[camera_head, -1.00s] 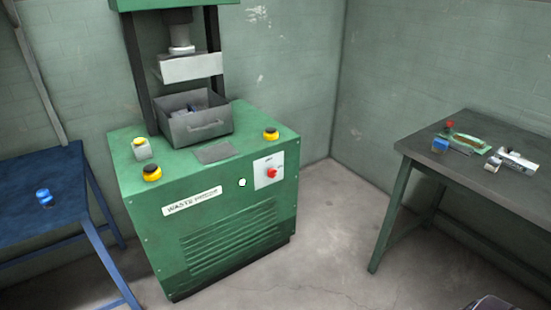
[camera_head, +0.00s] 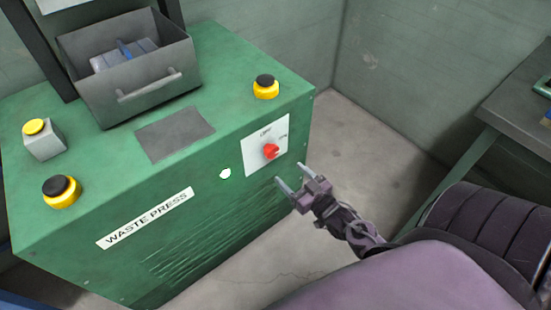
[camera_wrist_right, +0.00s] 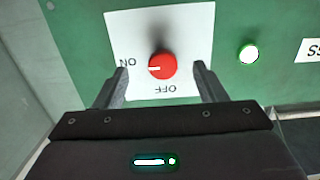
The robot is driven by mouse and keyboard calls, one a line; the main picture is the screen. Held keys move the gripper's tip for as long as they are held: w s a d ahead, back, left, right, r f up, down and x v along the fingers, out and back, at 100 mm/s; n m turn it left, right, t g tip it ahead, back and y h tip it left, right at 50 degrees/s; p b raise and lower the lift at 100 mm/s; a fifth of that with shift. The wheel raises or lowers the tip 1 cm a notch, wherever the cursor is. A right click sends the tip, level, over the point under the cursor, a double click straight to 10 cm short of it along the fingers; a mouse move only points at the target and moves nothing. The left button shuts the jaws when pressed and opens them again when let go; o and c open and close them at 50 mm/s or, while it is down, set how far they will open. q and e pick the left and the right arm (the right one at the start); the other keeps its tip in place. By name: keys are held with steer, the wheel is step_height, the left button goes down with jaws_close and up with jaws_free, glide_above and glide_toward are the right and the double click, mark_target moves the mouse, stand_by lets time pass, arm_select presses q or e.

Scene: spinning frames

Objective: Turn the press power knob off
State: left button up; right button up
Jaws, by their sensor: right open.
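The red power knob (camera_head: 271,152) sits on a white plate (camera_head: 252,162) on the front of the green waste press (camera_head: 215,200). In the right wrist view the knob (camera_wrist_right: 162,65) shows between the fingers, its white mark pointing at the ON label; OFF is printed on another side of the plate. My right gripper (camera_head: 289,173) is open and empty, its two fingers pointing at the press. In the head view it is just below and right of the knob and looks apart from it. My left gripper is not in view.
A small light (camera_head: 225,174) beside the plate glows whitish green. Yellow-and-black buttons (camera_head: 265,88) and a grey drawer box (camera_head: 130,75) stand on the press top. A dark table (camera_head: 515,115) is at the right. Open floor lies between it and the press.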

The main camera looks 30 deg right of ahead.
mark_target(274, 154)
steer(key=shift+t, duration=0.3)
steer(key=w, duration=0.2)
steer(key=w+r, duration=0.1)
steer(key=w, duration=0.1)
steer(key=w+r, duration=0.1)
steer(key=w, duration=0.1)
steer(key=shift+w+a, duration=0.25)
steer(key=shift+a, duration=0.05)
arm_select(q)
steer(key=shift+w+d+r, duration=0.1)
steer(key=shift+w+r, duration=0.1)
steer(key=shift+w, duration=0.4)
arm_select(e)
steer(key=shift+w, duration=0.75)
steer(key=c, duration=1)
steer(key=shift+r, duration=0.1)
